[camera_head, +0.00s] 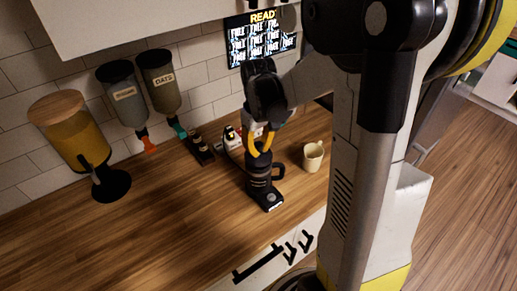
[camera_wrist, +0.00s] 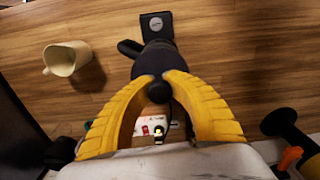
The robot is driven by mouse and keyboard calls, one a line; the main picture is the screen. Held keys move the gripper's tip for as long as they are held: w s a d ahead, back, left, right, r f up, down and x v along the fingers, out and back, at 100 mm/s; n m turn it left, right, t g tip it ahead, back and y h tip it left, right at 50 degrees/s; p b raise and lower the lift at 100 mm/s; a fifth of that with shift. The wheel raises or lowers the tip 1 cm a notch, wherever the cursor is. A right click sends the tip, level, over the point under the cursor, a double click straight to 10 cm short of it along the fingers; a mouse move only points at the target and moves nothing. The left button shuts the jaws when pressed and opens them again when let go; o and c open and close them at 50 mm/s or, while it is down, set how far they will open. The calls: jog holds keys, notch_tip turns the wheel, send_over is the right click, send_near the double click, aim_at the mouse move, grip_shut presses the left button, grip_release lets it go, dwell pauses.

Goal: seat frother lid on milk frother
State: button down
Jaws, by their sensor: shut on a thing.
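The black milk frother (camera_head: 262,184) stands upright on the wooden counter, its handle to the right in the head view. In the wrist view the frother (camera_wrist: 160,60) lies beyond the fingertips, with its handle to the left and its base at the top. My gripper (camera_head: 260,148) is directly above the frother with its yellow fingers pointing down. In the wrist view my gripper (camera_wrist: 159,84) is shut on the round black knob of the frother lid (camera_wrist: 158,92). The lid is at the frother's top; dark on dark, I cannot tell whether it is fully seated.
A cream mug (camera_head: 313,156) stands to the right of the frother, and in the wrist view the mug (camera_wrist: 66,59) is at the left. Dispensers (camera_head: 122,94) line the wall at left. The front-left counter (camera_head: 130,235) is clear.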

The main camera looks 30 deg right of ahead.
aim_at(258, 144)
jog(key=shift+f+b, duration=0.8)
jog(key=shift+f, duration=0.1)
jog(key=c, duration=1.3)
grip_release()
notch_tip(258, 144, up, 12)
jog(key=shift+r, duration=0.1)
